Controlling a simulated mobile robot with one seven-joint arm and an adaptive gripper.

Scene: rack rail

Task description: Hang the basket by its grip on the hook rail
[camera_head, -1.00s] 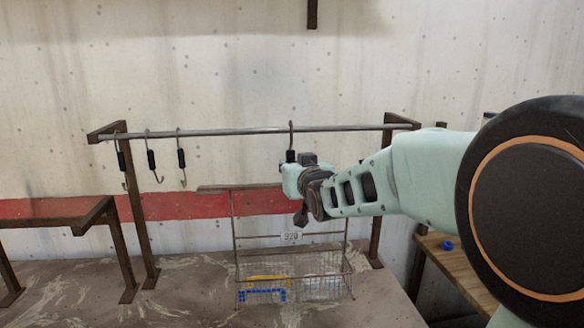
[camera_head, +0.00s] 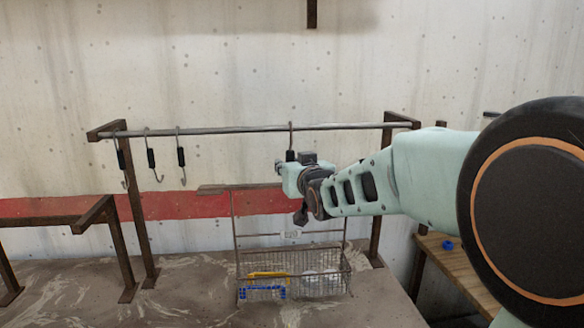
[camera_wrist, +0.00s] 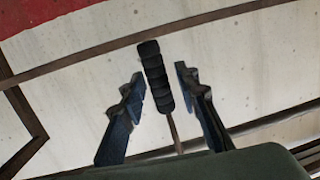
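The wire basket (camera_head: 325,284) is below the rail (camera_head: 230,130), with yellow, blue and white items inside. A hook with a black grip (camera_head: 290,156) crosses the rail above it. The join between hook and basket is hidden behind my gripper. In the wrist view the black ribbed grip (camera_wrist: 155,75) lies between my two fingers, with a gap on each side. My gripper (camera_wrist: 158,77) is open. In the head view my gripper (camera_head: 284,172) is at the hook's grip, below the rail.
Several other black-gripped hooks (camera_head: 181,158) hang at the rail's left. Brown posts (camera_head: 133,205) carry the rail at both ends. A low brown frame (camera_head: 50,220) stands at left, and a wooden bench (camera_head: 462,265) at right. The floor left of the basket is clear.

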